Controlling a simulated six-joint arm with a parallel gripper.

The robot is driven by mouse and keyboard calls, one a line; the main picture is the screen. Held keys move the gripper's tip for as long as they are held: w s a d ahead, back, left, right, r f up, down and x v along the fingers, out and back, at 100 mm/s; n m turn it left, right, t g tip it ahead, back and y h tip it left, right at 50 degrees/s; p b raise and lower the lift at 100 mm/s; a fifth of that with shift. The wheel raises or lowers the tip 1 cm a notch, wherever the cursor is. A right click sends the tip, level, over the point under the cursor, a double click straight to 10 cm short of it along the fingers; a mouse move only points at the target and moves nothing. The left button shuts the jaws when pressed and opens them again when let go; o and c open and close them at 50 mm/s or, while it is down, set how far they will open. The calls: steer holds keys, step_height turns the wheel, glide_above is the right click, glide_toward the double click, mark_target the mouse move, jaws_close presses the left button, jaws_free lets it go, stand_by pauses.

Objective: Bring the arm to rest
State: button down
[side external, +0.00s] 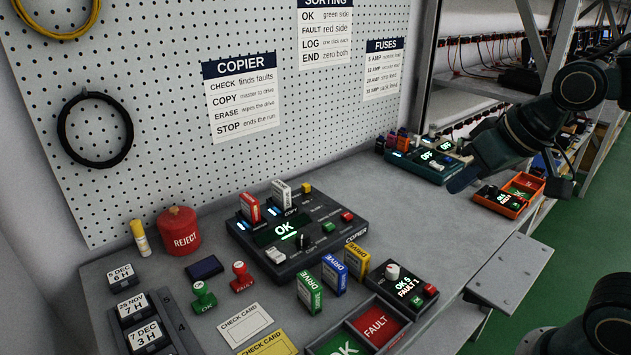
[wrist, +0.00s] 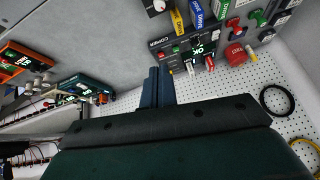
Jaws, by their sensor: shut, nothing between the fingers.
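My gripper (side external: 463,181) hangs above the right part of the grey bench (side external: 425,215) in the side view. Its fingers are together and empty, and they also show closed in the wrist view (wrist: 158,80). The arm comes in from the upper right. The gripper touches nothing that I can see. The copier (side external: 330,232) stands to its left with a lit OK screen. A red and a white drive stand upright in its slots.
Green, blue and yellow drives (side external: 356,262) stand before the copier. An OK/FAULT counter (side external: 407,287) and a sorting tray (side external: 310,350) are at the front. An orange tray (side external: 530,186) and a teal unit (side external: 420,165) lie near the gripper. Bare bench lies between copier and gripper.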

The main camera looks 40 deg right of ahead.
steer(key=s+n, duration=0.1)
steer(key=s, duration=0.7)
steer(key=shift+d+n+g, duration=0.25)
steer(key=shift+n+g, duration=0.05)
steer(key=shift+g, duration=0.1)
steer(key=shift+f, duration=0.1)
stand_by(1.9)
